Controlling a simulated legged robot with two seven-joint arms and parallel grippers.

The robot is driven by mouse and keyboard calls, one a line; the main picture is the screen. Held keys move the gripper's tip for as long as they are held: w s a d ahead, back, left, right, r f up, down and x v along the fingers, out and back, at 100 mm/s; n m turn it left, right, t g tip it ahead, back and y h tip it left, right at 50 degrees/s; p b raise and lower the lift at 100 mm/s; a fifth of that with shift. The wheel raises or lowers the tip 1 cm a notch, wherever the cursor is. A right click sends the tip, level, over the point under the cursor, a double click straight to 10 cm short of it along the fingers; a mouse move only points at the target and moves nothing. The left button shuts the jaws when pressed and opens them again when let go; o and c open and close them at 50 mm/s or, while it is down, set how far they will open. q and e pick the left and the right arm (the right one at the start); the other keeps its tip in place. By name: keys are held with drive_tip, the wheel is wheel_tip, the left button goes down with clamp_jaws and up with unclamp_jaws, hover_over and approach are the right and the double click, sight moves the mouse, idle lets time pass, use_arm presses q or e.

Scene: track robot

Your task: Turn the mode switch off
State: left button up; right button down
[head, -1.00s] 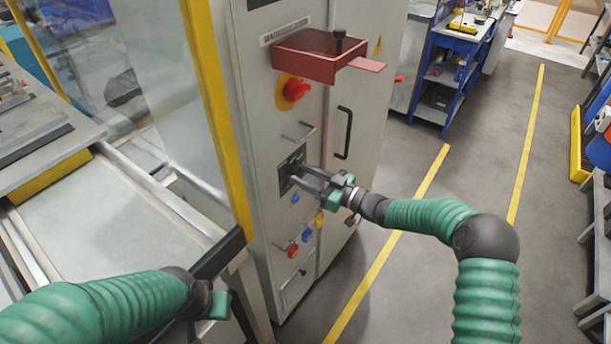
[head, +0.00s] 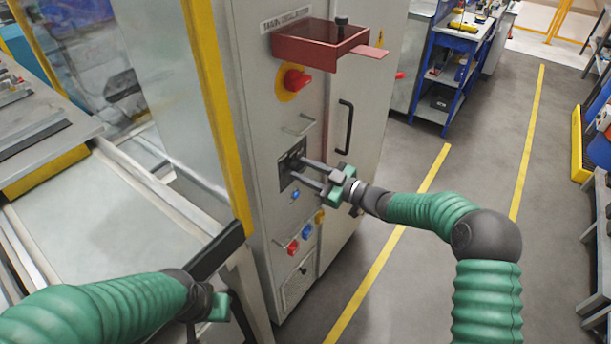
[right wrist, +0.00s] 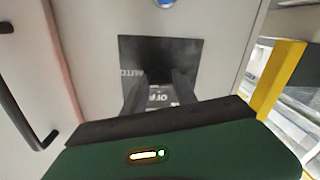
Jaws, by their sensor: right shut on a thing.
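The mode switch sits on a dark square plate (head: 290,172) on the front of a grey cabinet.
Above the plate are a red rotary handle (head: 297,79) and a red open box (head: 320,42) sticking out. A black door handle (head: 345,128) is to the right. Several coloured buttons (head: 307,231) are below. A yellow-framed glass guard (head: 218,110) stands at the left.

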drive_tip(key=shift+r+n+t+h+b, duration=0.2)
drive_tip(key=shift+n+h+b, duration=0.1)
drive_tip(key=shift+n+b, duration=4)
drive_tip(key=shift+r+n+t+h+b, duration=0.1)
drive_tip(key=shift+n+t+h+b, duration=0.15)
drive_tip(key=shift+n+b, duration=4)
drive_tip(key=shift+m+b, duration=0.3)
drive_tip(key=shift+m, duration=0.05)
drive_tip(key=c, duration=1.4)
unclamp_jaws()
drive_tip(key=o, duration=0.3)
drive_tip(key=shift+a+f, duration=0.1)
